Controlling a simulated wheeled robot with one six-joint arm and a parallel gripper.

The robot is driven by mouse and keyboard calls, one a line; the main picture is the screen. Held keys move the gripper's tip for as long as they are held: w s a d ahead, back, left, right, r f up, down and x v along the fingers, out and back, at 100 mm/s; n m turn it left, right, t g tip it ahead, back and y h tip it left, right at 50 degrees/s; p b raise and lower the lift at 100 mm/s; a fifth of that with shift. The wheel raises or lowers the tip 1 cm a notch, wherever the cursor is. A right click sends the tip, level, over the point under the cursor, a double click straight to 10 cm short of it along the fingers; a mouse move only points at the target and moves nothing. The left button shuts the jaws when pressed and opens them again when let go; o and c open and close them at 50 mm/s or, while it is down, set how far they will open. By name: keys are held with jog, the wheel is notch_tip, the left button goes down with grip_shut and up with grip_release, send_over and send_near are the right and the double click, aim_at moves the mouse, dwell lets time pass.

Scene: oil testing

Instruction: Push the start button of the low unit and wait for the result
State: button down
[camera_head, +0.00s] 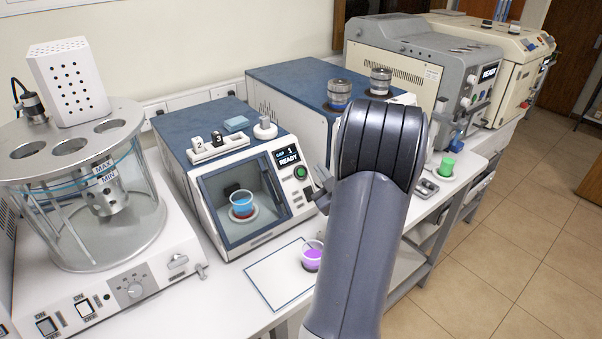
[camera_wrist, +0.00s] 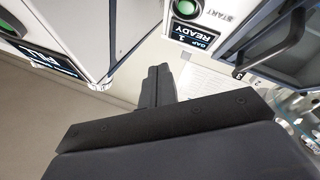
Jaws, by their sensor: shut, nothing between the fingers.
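The low unit (camera_head: 215,126) is a blue and white box with a windowed chamber at its front. Its display (camera_head: 288,158) reads GAP 1 READY, and it shows upside down in the wrist view (camera_wrist: 193,35). The round green start button (camera_head: 300,173) is just below the display. In the wrist view the button (camera_wrist: 186,8) is at the top edge, beside the word START. A cup with blue and red contents (camera_head: 242,205) stands in the chamber. My gripper (camera_head: 317,193) is shut and empty, close to the right of the button panel; the wrist view shows its fingers (camera_wrist: 158,84) apart from the button.
A white sheet (camera_head: 268,278) lies in front of the unit, with a cup of purple liquid (camera_head: 312,258) at its right. A glass bath (camera_head: 80,205) stands at left. A taller blue unit (camera_head: 290,85) stands behind at right. A dark handle (camera_wrist: 272,55) shows in the wrist view.

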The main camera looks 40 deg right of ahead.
jog(key=shift+w+d+f+b, duration=0.1)
jog(key=shift+w+f+b, duration=0.3)
jog(key=shift+w+f, duration=0.35)
jog(key=shift+w+d+f+b, duration=0.1)
jog(key=shift+w+f+b, duration=0.4)
jog(key=shift+w, duration=0.5)
jog(key=shift+w+d+f+b, duration=0.1)
jog(key=shift+w+f+b, duration=0.2)
jog(key=shift+w+f, duration=0.5)
jog(key=shift+r, duration=0.1)
jog(key=shift+w+f+b, duration=0.55)
jog(key=shift+w+b, duration=0.15)
jog(key=shift+b, duration=0.6)
dwell(0.4)
dwell(0.3)
jog(key=shift+s+r, duration=0.55)
jog(key=shift+s, duration=0.1)
jog(key=shift+s+r, duration=0.1)
jog(key=s+r, duration=0.2)
jog(key=s, duration=0.1)
jog(key=shift+s+a+r+p, duration=0.25)
jog(key=shift+s+r+p, duration=0.1)
jog(key=shift+s+r, duration=0.05)
